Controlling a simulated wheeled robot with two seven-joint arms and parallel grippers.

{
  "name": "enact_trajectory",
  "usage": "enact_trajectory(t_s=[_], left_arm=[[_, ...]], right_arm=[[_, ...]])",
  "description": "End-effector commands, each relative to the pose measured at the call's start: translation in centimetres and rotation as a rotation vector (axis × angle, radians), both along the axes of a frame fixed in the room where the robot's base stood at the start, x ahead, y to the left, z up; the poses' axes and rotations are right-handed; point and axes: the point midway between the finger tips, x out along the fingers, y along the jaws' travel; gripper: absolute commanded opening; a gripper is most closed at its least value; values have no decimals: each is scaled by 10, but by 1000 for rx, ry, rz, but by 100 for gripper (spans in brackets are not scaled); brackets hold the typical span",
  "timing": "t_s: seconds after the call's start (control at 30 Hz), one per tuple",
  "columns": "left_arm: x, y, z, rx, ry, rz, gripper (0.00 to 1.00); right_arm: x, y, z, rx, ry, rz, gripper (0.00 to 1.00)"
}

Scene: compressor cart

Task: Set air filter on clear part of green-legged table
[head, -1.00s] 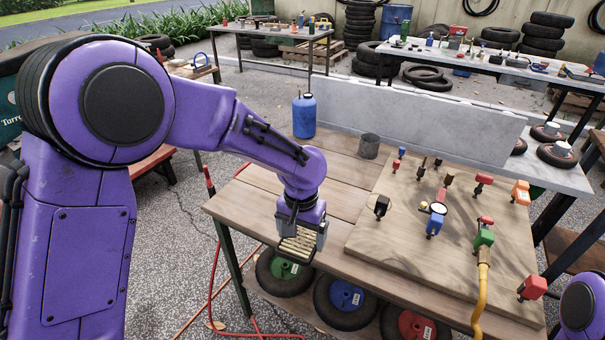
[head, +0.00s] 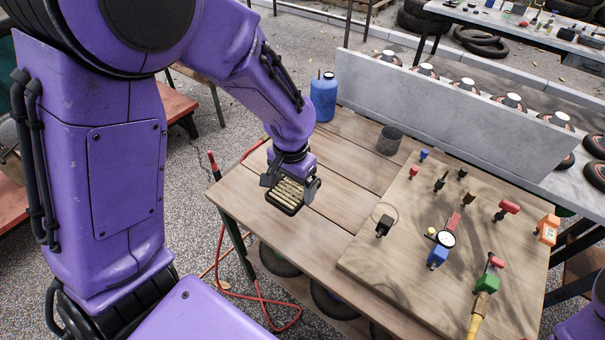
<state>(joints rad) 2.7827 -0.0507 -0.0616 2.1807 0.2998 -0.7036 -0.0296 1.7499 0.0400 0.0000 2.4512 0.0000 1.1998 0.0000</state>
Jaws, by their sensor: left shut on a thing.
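The air filter (head: 288,192), a small block with cream pleats and a dark frame, is in my left gripper (head: 291,183). My left gripper is shut on it. It is over the left part of the green-legged table (head: 240,196), whose top is wooden planks. I cannot tell whether the filter touches the planks. The planks around it are bare. Only a purple part of my right arm shows at the lower right edge; its gripper is not in view.
A wooden board (head: 400,235) with several coloured fittings and a gauge (head: 447,239) covers the table's right part. A blue bottle (head: 323,98) and a dark grey cup (head: 389,140) stand at the back. A grey panel (head: 450,105) rises behind. A red hose (head: 222,260) hangs at the left.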

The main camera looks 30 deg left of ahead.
Motion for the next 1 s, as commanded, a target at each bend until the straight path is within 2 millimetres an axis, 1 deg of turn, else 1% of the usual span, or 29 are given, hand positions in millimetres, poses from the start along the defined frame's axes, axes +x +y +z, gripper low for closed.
enact_trajectory(t_s=[0.03,0.2,0.3,0.4,0.57,0.63,0.7,0.77,1.0], left_arm=[[16,4,-9,-1,4,0,52],[65,18,-30,0,5,-2,52],[83,22,-55,0,6,-2,52],[97,26,-72,0,4,-4,52],[111,29,-89,0,4,-5,52],[110,29,-99,1,6,-5,52],[110,29,-111,0,5,-3,52],[111,29,-117,0,3,-4,52],[111,29,-119,0,1,-4,52]], right_arm=[[0,0,1,-1,-1,0,43],[1,0,10,0,-2,0,43],[0,0,12,0,-2,0,43],[0,0,14,-1,-1,0,43],[0,0,17,0,-1,0,43],[0,0,25,0,-1,0,43],[0,0,29,0,-1,0,43],[0,0,30,0,-2,0,43],[0,0,28,0,-1,0,43]])
